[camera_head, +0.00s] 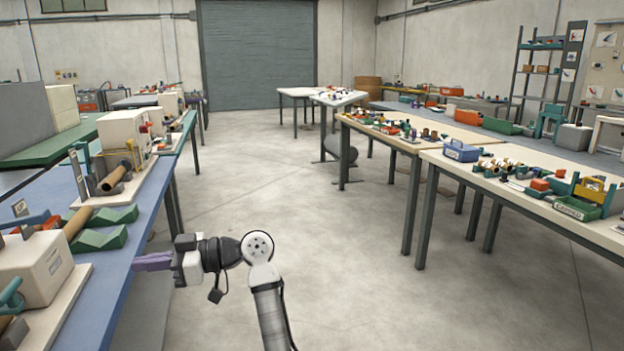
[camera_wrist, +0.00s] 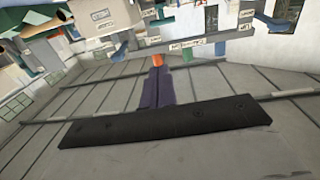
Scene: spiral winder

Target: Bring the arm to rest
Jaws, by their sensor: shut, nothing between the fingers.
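My gripper (camera_head: 150,262) shows in the head view at the lower left, at the right edge of the blue-topped bench (camera_head: 150,200). Its purple fingers point left toward the bench and are shut with nothing between them. Whether they touch the bench edge cannot be told. My arm is bent at the elbow and reaches in from the bottom of the view. In the wrist view the purple fingers (camera_wrist: 157,88) lie together above a dark bar, with a tilted background behind them.
Machines, wooden rolls and green blocks (camera_head: 95,238) crowd the blue bench near my gripper. Long tables (camera_head: 520,200) with tools and bins stand on the right.

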